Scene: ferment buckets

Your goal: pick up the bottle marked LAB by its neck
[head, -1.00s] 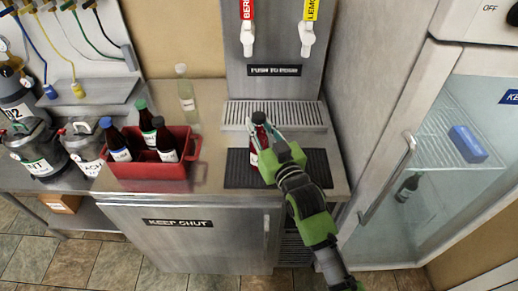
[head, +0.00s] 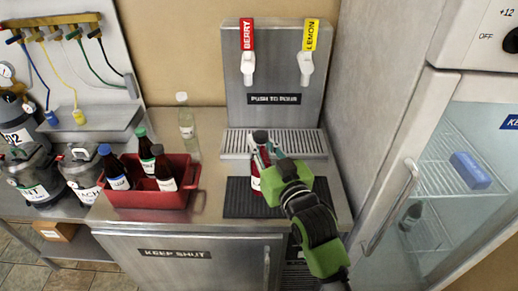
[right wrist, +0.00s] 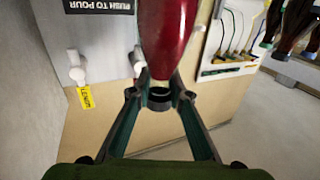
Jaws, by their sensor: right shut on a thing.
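A bottle with red contents, a dark cap and a white label (head: 255,183) stands upright over the black mat in the head view. The label is partly hidden by my gripper and I cannot read it. I cannot tell whether its base touches the mat. My right gripper (head: 269,154) is shut on its neck from the right and front. In the right wrist view the red bottle (right wrist: 165,35) appears upside down, with its neck between the fingertips (right wrist: 159,97). My left gripper is not in view.
A red crate (head: 150,200) with several dark bottles stands to the left. A clear bottle (head: 186,120) is behind it. The drip tray and tap panel (head: 275,99) are behind the mat (head: 300,200). A glass-fronted fridge (head: 440,170) stands at the right.

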